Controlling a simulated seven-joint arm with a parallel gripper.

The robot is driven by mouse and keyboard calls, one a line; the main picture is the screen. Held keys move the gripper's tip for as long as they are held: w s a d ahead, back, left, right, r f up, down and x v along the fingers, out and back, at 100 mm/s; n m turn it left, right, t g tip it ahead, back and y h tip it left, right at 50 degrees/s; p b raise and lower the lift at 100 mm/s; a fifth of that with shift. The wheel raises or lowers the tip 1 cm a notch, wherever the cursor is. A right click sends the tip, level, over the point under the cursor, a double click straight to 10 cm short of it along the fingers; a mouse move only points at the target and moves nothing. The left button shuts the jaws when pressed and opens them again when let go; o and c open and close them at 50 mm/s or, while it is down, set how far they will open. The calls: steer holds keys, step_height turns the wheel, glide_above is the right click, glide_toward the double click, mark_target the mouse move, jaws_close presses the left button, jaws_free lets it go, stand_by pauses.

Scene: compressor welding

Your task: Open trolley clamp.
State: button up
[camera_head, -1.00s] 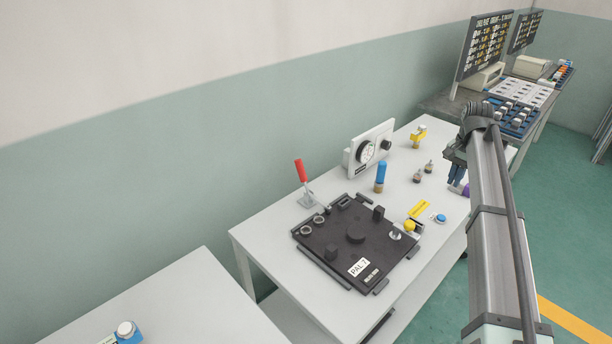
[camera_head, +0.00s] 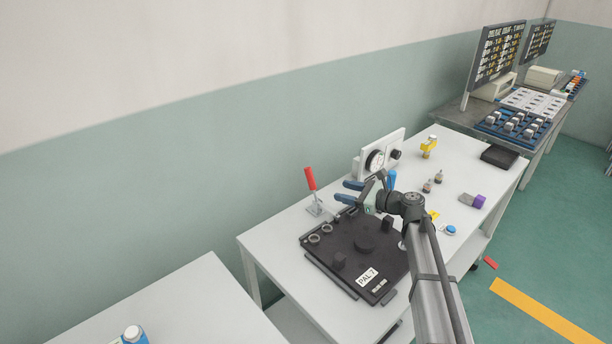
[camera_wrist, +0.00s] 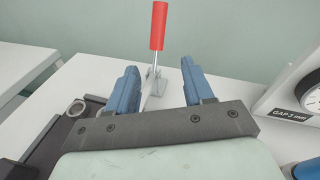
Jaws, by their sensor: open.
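The trolley clamp has a red handle (camera_head: 310,179) standing up, leaning slightly left, on a metal base (camera_head: 316,208) at the back left of the black pallet plate (camera_head: 320,260). In the wrist view the red handle (camera_wrist: 158,26) rises beyond and between my fingers, with the metal base (camera_wrist: 154,84) below it. My gripper (camera_head: 343,191) is open, its blue fingers pointing left toward the clamp above the plate's back edge. Its fingers also show in the wrist view (camera_wrist: 158,80). It appears empty and apart from the handle.
A white gauge box (camera_head: 378,158) with a dial stands just behind my gripper; it also shows at the right of the wrist view (camera_wrist: 300,100). A blue-topped item (camera_head: 392,178) is partly hidden by my gripper. Small parts stand further right. The table's left end is clear.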

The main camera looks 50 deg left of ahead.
mark_target(313, 178)
steer(key=s+a+m, duration=0.1)
steer(key=a, duration=0.4)
steer(key=s+a+m+y, duration=0.1)
steer(key=a, duration=0.3)
steer(key=s+a+m+t+y, duration=0.1)
steer(key=s+a+m, duration=0.1)
steer(key=a, duration=0.3)
steer(key=shift+a+r, duration=0.2)
steer(key=shift+a, duration=0.1)
steer(key=shift+c, duration=0.2)
jaws_close()
